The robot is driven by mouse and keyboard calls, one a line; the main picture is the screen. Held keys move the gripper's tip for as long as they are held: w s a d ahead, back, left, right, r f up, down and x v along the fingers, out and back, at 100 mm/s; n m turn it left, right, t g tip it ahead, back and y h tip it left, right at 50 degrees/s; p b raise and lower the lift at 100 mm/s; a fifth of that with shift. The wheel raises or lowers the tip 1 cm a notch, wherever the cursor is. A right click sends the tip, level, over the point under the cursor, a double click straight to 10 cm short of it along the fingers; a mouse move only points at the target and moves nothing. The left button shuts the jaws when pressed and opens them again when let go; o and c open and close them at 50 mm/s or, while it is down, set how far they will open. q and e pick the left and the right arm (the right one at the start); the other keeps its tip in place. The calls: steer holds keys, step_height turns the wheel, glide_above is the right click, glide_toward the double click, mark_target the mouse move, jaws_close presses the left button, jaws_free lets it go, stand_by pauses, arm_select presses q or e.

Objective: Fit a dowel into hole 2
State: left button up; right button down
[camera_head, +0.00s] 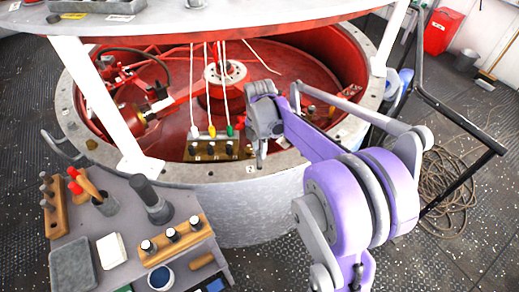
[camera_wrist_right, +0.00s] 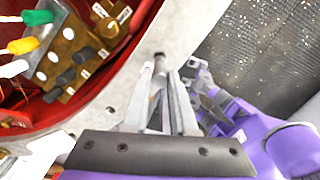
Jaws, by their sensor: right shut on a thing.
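My right gripper (camera_head: 260,150) hangs over the near rim of the red-lined round housing. In the wrist view its two grey fingers (camera_wrist_right: 164,105) are shut on a slim grey dowel (camera_wrist_right: 159,66) with a dark end. The fingers hide much of the dowel. A small white label reading 2 (camera_head: 250,169) is on the pale rim, just below the gripper in the head view. I cannot make out a hole beside it, or whether the dowel touches the rim. My left gripper is not in view.
White cords hang above the block.

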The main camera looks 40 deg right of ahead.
steer(key=shift+f+b, duration=1.05)
steer(key=shift+f, duration=0.75)
stand_by(0.5)
steer(key=c, duration=0.6)
jaws_free()
steer(key=shift+c, duration=0.2)
steer(key=shift+r, duration=0.15)
step_height(320, 180, up, 11)
steer(key=shift+f+p, duration=0.2)
steer(key=shift+p, duration=0.15)
steer(key=s+a+f+m+t, duration=0.2)
steer(key=s+a+f+m, duration=0.2)
steer(key=s+a+m, duration=0.4)
steer(key=s+a+f+m+t, duration=0.3)
steer(key=s+a+f+m, duration=0.2)
steer(key=s+a+m, duration=0.3)
steer(key=m, duration=0.3)
steer(key=shift+a+m, duration=0.35)
steer(key=shift+m, duration=0.05)
